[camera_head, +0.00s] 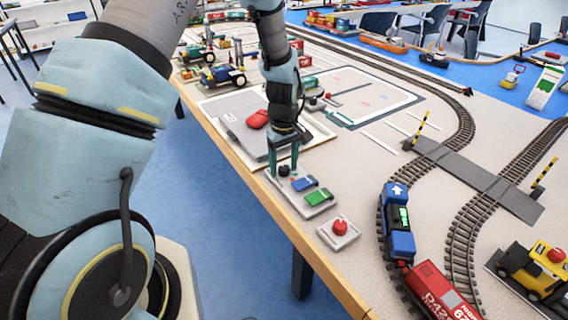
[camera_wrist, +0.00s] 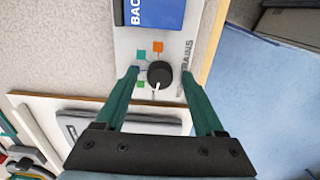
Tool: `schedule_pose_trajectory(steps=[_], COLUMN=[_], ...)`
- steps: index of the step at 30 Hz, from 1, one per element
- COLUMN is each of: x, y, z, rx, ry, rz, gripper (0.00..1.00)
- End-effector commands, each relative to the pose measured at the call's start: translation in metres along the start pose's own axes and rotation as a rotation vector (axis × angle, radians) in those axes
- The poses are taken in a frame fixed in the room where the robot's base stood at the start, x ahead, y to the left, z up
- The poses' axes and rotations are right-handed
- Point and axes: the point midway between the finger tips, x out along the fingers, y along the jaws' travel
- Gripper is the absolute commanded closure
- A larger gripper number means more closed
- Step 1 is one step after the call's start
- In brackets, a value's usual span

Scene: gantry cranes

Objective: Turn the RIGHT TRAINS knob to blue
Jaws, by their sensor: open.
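The black TRAINS knob (camera_wrist: 160,74) with a white pointer line is on a pale control panel (camera_wrist: 124,40). In the wrist view its pointer is toward the bottom of the picture. In the head view my gripper (camera_head: 284,160) points down over the knob (camera_head: 284,171) at the table edge.
Beside the knob are a blue button (camera_head: 303,184) and a green button (camera_head: 319,197). A red button (camera_head: 340,227) sits on a separate plate. A grey box with a red piece (camera_head: 257,118) is behind my gripper. A blue-and-red train (camera_head: 398,232) stands on tracks to the right.

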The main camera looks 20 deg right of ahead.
Motion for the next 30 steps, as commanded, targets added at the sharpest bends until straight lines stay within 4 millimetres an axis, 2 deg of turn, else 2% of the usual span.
schedule_pose_trajectory(steps=[2, 3, 21, 30], x=[-0.0002, -0.0002, -0.0006, -0.0006], y=[0.0001, 0.0001, 0.0002, 0.0002], z=[-0.0001, -0.0001, -0.0001, -0.0001], rx=[0.000, 0.000, 0.000, 0.007], ry=[0.000, 0.000, 0.000, 0.000], rz=[0.000, 0.000, 0.000, 0.001], gripper=[0.29, 0.33, 1.00, 1.00])
